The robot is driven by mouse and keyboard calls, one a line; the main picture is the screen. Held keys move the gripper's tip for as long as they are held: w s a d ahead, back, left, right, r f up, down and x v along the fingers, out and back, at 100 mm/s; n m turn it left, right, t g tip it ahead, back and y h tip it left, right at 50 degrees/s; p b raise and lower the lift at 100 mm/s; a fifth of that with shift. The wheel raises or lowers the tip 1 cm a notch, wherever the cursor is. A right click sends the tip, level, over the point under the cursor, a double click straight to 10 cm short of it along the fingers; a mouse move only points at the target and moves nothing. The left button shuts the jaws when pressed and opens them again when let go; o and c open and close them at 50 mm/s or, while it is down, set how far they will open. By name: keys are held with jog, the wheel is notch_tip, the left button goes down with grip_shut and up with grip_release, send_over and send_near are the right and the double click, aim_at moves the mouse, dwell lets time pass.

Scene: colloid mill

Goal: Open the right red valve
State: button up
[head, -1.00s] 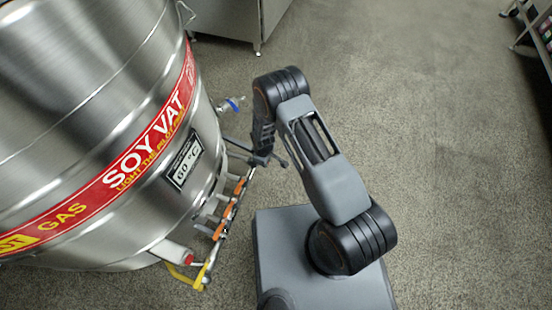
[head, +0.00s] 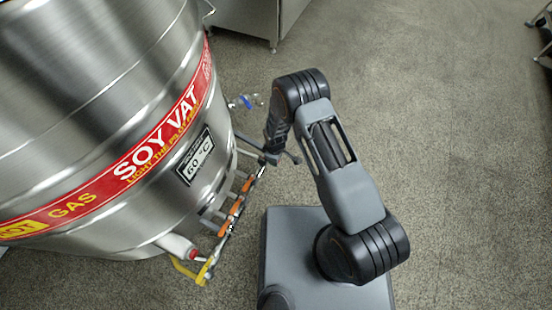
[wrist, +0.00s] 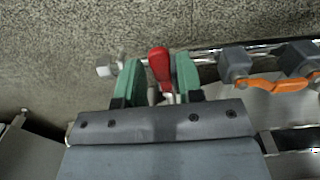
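The red valve handle (wrist: 160,68) shows in the wrist view on a metal pipe, near the pipe's left end. My gripper (wrist: 157,74) has its two green fingers apart, one on each side of the red handle. Gaps seem to show between handle and fingers, so I cannot tell whether either finger touches it. In the head view my gripper (head: 273,158) is at the far end of the pipe manifold beside the vat, and the arm hides the red handle there.
The steel soy vat (head: 105,120) fills the left of the head view. Orange valve handles (head: 237,206) and a yellow pipe (head: 188,271) sit low along its side. A blue-handled tap (head: 247,101) sticks out farther back.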

jog(key=shift+o, duration=0.9)
notch_tip(320, 180, up, 14)
jog(key=p, duration=0.5)
jog(key=shift+f, duration=0.1)
